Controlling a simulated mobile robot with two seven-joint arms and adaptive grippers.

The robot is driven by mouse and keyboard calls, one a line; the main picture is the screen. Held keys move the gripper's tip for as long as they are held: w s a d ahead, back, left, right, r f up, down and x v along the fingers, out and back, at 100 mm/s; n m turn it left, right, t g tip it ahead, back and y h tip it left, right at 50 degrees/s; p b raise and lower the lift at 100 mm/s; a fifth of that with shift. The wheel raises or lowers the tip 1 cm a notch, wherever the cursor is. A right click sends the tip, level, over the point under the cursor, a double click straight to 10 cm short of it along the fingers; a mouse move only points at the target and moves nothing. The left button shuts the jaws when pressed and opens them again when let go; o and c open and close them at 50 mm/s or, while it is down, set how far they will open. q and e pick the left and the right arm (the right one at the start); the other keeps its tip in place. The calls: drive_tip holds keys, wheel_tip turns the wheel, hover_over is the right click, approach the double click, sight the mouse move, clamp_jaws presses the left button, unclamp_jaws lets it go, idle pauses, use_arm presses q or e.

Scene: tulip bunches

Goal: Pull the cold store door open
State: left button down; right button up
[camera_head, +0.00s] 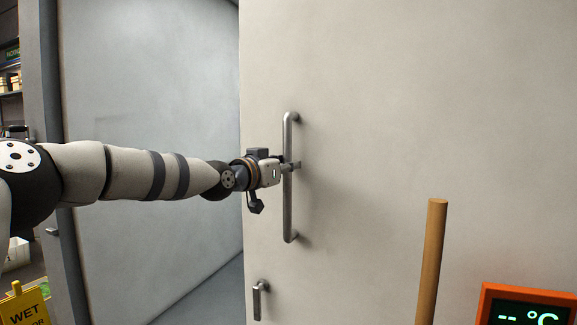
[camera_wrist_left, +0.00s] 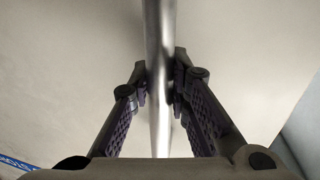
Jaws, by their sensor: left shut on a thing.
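The pale cold store door (camera_head: 400,110) fills the right of the head view. A gap shows at its left edge, with the store's grey inner wall and floor beyond, so it stands at least partly open. A long upright metal bar handle (camera_head: 289,215) is fixed to the door. My left gripper (camera_head: 289,166) is shut on this handle at about its middle. In the left wrist view the handle (camera_wrist_left: 158,40) runs between the two fingers (camera_wrist_left: 160,88), which press on it from both sides. My right gripper is in neither view.
A small lever (camera_head: 259,298) sits low on the door. A wooden pole (camera_head: 432,260) stands upright in front of the door. An orange-framed temperature display (camera_head: 527,308) is at the lower right. A yellow wet-floor sign (camera_head: 25,306) and shelves (camera_head: 10,90) are at the left.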

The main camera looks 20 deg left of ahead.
use_arm(q)
drive_tip(key=shift+f, duration=0.15)
drive_tip(key=c, duration=1.5)
unclamp_jaws()
drive_tip(key=v, duration=1.2)
